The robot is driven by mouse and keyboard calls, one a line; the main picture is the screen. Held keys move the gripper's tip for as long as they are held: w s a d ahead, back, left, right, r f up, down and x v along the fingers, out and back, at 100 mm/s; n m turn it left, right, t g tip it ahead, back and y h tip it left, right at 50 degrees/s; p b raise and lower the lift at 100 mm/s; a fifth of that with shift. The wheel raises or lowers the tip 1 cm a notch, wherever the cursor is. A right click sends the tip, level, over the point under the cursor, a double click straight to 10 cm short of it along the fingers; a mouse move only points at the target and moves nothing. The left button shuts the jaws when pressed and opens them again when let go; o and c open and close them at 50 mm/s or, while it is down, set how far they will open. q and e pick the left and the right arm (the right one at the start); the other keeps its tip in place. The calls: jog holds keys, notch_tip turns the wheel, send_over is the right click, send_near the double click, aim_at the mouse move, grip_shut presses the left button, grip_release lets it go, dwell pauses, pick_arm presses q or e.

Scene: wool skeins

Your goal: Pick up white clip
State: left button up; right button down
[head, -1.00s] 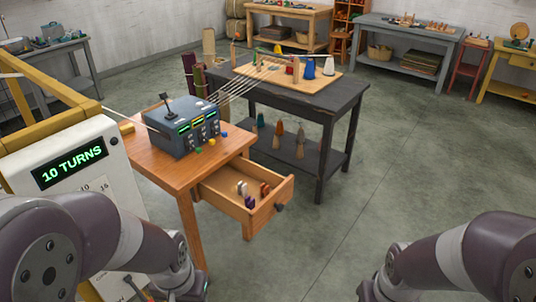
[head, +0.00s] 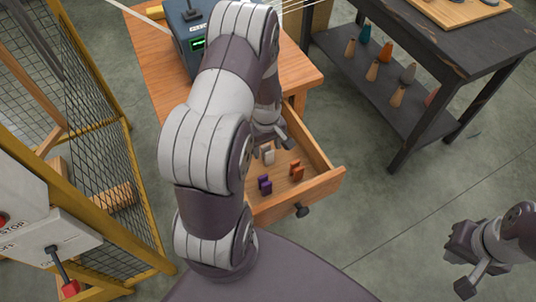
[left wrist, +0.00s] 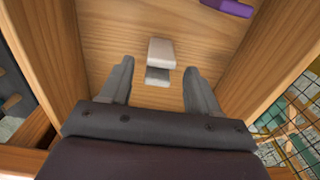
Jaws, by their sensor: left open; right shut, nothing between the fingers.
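The white clip (head: 268,155) lies in the open wooden drawer (head: 329,181), towards its back. In the left wrist view the white clip (left wrist: 161,58) is ahead of my left gripper (left wrist: 158,78), roughly centred between its open fingertips. The fingers look apart from the clip. In the head view my left gripper (head: 272,138) is over the drawer and partly hidden by my own arm. My right gripper (head: 465,262) is shut and empty, above the floor at the lower right.
A purple clip (head: 265,185) and an orange clip (head: 296,171) lie nearer the drawer front. Wooden drawer walls stand close around my left gripper. A grey control box (head: 190,35) sits on the table above. A dark bench (head: 430,50) stands to the right.

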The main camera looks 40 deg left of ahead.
aim_at(267, 153)
pick_arm(q)
notch_tip(267, 153, down, 3)
jog(key=shift+s+d+f, duration=0.1)
jog(key=shift+d+f, duration=0.05)
jog(key=shift+f, duration=0.4)
jog(key=shift+r, duration=0.1)
jog(key=c, duration=1)
